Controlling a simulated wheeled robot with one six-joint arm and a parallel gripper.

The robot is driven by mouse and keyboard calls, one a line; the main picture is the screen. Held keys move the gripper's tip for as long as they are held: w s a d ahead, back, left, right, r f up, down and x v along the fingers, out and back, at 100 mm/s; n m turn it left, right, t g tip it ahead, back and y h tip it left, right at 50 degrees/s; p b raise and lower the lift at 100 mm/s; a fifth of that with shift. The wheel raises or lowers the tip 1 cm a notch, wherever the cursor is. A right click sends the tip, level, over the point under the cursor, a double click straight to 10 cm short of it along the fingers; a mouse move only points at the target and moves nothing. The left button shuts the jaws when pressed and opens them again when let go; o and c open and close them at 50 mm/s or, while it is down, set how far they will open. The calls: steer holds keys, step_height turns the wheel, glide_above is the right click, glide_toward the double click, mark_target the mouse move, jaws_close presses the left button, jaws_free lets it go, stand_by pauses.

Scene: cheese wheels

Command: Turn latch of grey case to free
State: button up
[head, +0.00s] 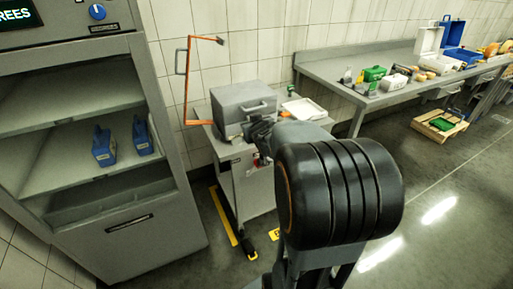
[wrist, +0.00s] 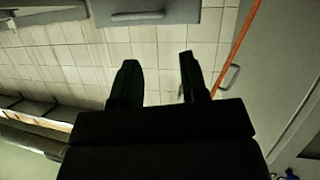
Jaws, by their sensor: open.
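The grey case (head: 236,97) sits closed on a small grey cabinet, with a handle (head: 255,107) on its front. I cannot make out the latch in either view. My gripper (wrist: 157,66) is open and empty, its two dark fingers apart and pointing toward the case. In the head view my gripper (head: 262,135) is just in front of the case's lower right, partly hidden by my arm. I cannot tell whether it touches the case.
A white tray (head: 304,109) lies right of the case. An orange frame (head: 188,90) stands behind it to the left. A tall grey cabinet (head: 130,222) with blue items fills the left. A long bench (head: 340,72) with boxes and cheeses runs right.

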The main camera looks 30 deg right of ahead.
steer(key=w+d+f+n+t+y+b, duration=0.1)
steer(key=d+f+t+b, duration=0.2)
steer(key=d+f+b, duration=0.35)
steer(key=w+d+f+t+y+b, duration=0.1)
steer(key=w+d+f+t+b, duration=0.15)
steer(key=f, duration=0.65)
steer(key=shift+g, duration=0.25)
steer(key=w, duration=0.4)
steer(key=w+d, duration=0.1)
steer(key=w, duration=0.3)
steer(key=w+d, duration=0.1)
steer(key=w, duration=0.3)
steer(key=shift+d+r, duration=0.2)
steer(key=shift+r, duration=0.15)
jaws_close()
